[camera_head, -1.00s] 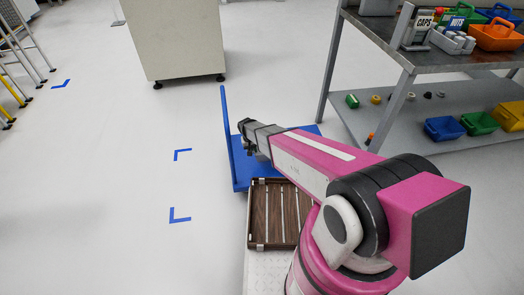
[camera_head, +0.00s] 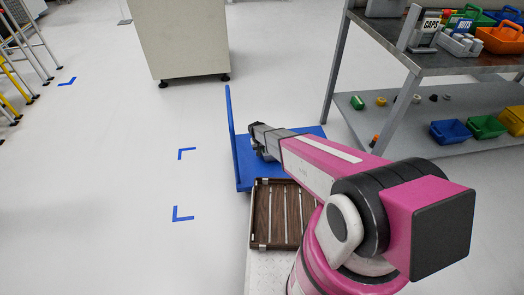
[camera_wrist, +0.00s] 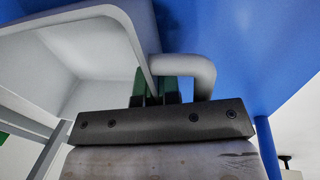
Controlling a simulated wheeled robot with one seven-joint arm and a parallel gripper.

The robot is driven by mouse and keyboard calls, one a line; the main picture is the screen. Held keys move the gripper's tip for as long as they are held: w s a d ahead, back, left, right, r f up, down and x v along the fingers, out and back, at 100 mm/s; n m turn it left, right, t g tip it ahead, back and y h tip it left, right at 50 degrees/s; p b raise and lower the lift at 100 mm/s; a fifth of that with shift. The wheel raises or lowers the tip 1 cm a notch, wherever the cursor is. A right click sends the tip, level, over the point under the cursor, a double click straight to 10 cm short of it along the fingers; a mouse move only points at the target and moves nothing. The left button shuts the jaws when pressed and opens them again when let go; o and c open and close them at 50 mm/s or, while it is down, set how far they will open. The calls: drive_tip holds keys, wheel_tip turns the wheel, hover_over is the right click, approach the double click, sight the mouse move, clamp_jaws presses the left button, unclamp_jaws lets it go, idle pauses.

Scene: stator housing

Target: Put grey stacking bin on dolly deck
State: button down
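The blue dolly deck (camera_head: 246,176) lies on the floor in the middle of the head view, with an upright blue bar at its left. My gripper (camera_head: 262,152) is over the deck, and the arm hides much of that area. In the wrist view a pale grey stacking bin (camera_wrist: 95,45) fills the upper left. My gripper's dark green fingers (camera_wrist: 155,90) are at its edge, beside a curved grey tube, and look closed on it. Blue dolly surface (camera_wrist: 240,40) shows behind. In the head view the bin is mostly hidden; whether it touches the deck cannot be told.
A brown slatted tray (camera_head: 277,215) sits just in front of the dolly. A metal workbench (camera_head: 450,62) with bins and loose parts stands at the right. A beige cabinet (camera_head: 178,40) is behind. The floor at the left is open, with blue corner marks.

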drive_tip(key=shift+f, duration=0.1)
drive_tip(key=c, duration=1.3)
unclamp_jaws()
drive_tip(key=shift+c, duration=0.2)
wheel_tip(320, 180, up, 12)
drive_tip(key=a, duration=0.2)
drive_tip(key=s+d+r+m+y, duration=0.2)
drive_tip(key=s+d+r, duration=2)
drive_tip(key=d+r, duration=0.3)
drive_tip(key=shift+s, duration=0.15)
drive_tip(key=shift+d, duration=0.1)
